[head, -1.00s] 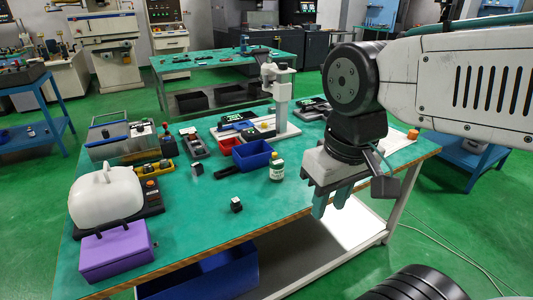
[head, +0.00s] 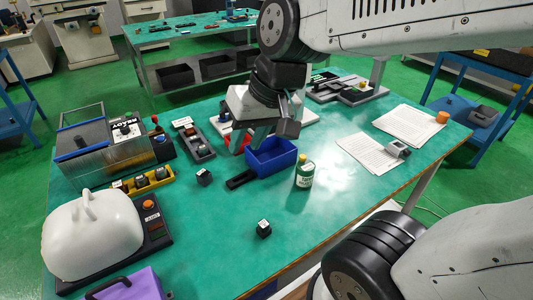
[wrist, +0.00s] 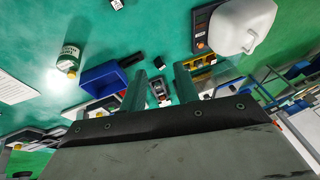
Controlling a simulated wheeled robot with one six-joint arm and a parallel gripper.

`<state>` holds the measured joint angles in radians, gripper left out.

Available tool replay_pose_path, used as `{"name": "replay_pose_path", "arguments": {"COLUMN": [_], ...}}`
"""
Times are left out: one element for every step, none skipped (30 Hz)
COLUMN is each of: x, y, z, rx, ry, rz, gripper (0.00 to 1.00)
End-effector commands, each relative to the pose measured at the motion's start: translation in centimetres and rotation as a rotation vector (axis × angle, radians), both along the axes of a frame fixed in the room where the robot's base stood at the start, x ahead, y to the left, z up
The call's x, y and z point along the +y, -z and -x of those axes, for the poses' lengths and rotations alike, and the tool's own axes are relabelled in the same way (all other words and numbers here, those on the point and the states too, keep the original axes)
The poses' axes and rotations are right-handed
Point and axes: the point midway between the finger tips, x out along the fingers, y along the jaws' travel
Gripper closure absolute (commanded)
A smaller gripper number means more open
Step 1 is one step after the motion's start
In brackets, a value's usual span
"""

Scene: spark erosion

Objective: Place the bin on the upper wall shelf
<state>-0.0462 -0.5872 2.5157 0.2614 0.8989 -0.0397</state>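A small blue open bin (head: 272,158) stands on the green worktable (head: 330,205). It also shows in the wrist view (wrist: 103,80), left of my fingers. I cannot make out the upper wall shelf in either view.
A green-labelled bottle (head: 305,174) stands right of the blue bin. A black bar (head: 241,179), small dark blocks (head: 263,228), a white housing (head: 92,238) and a purple box (head: 130,286) share the table. Papers (head: 408,124) lie at the right. The front middle is mostly clear.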

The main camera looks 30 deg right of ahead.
Motion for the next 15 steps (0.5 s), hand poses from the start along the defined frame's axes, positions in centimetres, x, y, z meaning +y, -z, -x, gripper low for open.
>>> {"name": "replay_pose_path", "arguments": {"x": [1.3, 1.9, 2.5, 2.9, 3.0, 2.9, 2.6, 2.2, 1.5, 0.8, 0.0, -1.3, -2.3, -3.3, -4.8], "y": [0.3, 0.4, 0.4, 0.6, 0.8, 1.2, 1.6, 2.1, 3.1, 3.9, 4.8, 6.3, 7.5, 8.7, 10.5], "z": [-3.4, -5.5, -8.4, -10.4, -12.5, -15.0, -16.8, -18.6, -20.6, -22.0, -23.2, -24.4, -25.1, -25.6, -25.9], "rx": [-0.051, -0.091, -0.145, -0.182, -0.22, -0.266, -0.299, -0.33, -0.366, -0.391, -0.413, -0.438, -0.454, -0.467, -0.48], "ry": [0.041, 0.075, 0.131, 0.177, 0.229, 0.305, 0.366, 0.43, 0.517, 0.588, 0.659, 0.753, 0.826, 0.898, 0.994], "rz": [-0.069, -0.11, -0.159, -0.19, -0.216, -0.241, -0.253, -0.259, -0.256, -0.248, -0.233, -0.196, -0.163, -0.124, -0.06], "gripper": [0.69, 0.69, 0.69, 0.69, 0.69, 0.69, 0.69, 0.69, 0.69, 0.69, 0.69, 0.69, 0.69, 0.69, 0.69]}}
